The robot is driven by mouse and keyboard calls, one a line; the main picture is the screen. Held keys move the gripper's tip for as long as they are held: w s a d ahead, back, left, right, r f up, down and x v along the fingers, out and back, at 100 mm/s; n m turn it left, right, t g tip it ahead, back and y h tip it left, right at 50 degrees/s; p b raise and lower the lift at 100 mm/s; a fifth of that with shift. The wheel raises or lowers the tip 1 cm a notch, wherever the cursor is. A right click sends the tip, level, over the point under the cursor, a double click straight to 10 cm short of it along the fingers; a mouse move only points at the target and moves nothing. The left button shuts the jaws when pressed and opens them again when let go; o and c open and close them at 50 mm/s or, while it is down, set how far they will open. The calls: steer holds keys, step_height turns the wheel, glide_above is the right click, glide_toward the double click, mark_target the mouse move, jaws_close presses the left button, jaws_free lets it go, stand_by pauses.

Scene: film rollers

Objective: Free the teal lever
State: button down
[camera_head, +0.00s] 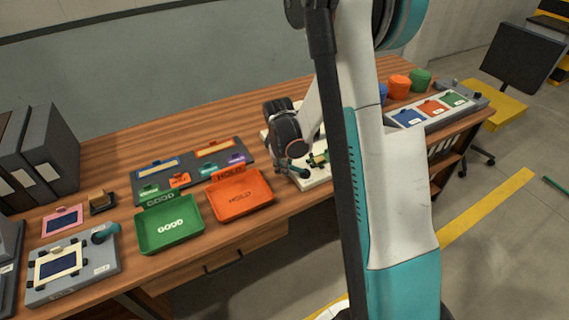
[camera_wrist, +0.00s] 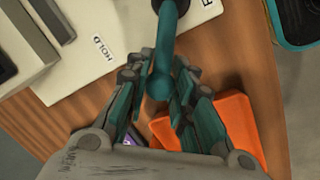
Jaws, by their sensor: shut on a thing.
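The teal lever (camera_wrist: 165,45) rises from a cream-coloured panel (camera_wrist: 110,75) in the wrist view. Its rounded end lies between the fingers of my gripper (camera_wrist: 158,80), which is shut on it. In the head view my gripper (camera_head: 290,170) is at the left end of the cream panel (camera_head: 318,183), right of the orange tray. My gripper and arm hide the lever and much of the panel there.
An orange HOLD tray (camera_head: 262,203) and a green GOOD tray (camera_head: 160,243) stand left of my gripper. A grey device (camera_head: 85,280) with another teal-knobbed handle is at the front left. A dark rack (camera_head: 210,160) with coloured tags lies behind the trays. Coloured cups stand at the back right.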

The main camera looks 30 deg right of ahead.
steer(key=shift+s+a+n, duration=0.25)
steer(key=shift+s+n, duration=0.1)
steer(key=shift+n, duration=0.25)
steer(key=c, duration=1.3)
jaws_free()
steer(key=shift+c, duration=0.2)
step_height(320, 180, up, 12)
steer(key=s+a, duration=0.1)
steer(key=s, duration=0.1)
steer(key=shift+a, duration=0.2)
steer(key=shift+w+f, duration=0.1)
steer(key=shift+f, duration=0.05)
